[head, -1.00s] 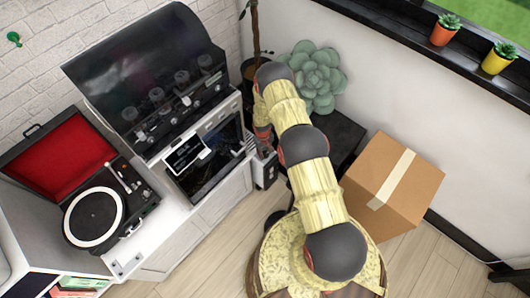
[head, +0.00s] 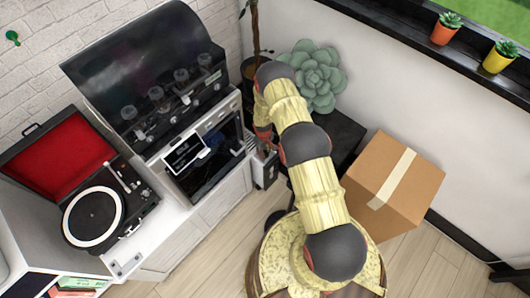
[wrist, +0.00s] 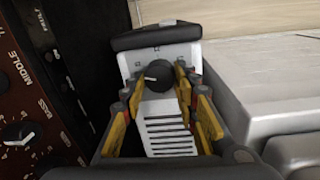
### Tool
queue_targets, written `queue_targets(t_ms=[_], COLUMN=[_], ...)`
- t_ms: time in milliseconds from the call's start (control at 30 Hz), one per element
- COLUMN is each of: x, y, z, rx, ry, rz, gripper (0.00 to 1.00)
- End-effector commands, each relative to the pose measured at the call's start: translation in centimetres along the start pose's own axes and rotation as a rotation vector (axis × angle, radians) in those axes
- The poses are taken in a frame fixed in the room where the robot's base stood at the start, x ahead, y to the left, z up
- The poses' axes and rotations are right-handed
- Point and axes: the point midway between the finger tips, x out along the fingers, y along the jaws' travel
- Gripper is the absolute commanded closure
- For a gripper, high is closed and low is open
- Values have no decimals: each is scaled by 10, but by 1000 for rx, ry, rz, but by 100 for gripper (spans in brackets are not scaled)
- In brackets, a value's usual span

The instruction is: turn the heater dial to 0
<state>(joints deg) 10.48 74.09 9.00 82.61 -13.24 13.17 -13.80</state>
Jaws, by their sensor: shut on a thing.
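The heater (wrist: 165,132) is a white box with dark ends and a slotted grille. Its dark round dial (wrist: 158,74) sits above the grille in the wrist view. A pale pointer mark on the dial points left. Small marks surround the dial but are too small to read surely. My gripper (wrist: 160,84) has its yellow fingers on both sides of the dial, shut on it. In the head view the heater (head: 265,170) shows partly beside the cabinet, and my arm hides the gripper and the dial.
A dark amplifier-like panel with knobs (wrist: 18,133) stands close on the left in the wrist view. A pale surface (wrist: 255,85) is on the right. In the head view, a cardboard box (head: 385,185), a succulent (head: 318,78) and a cabinet (head: 222,203) stand near my arm.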

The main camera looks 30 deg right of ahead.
Motion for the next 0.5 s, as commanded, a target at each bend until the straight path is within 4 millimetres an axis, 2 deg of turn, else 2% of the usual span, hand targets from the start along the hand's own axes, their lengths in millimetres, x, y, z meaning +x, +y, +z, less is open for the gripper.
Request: queue_targets(t_ms=[500], x=[0], y=[0], z=[0], rx=[-484], ry=[30], rz=[1], gripper=[95])
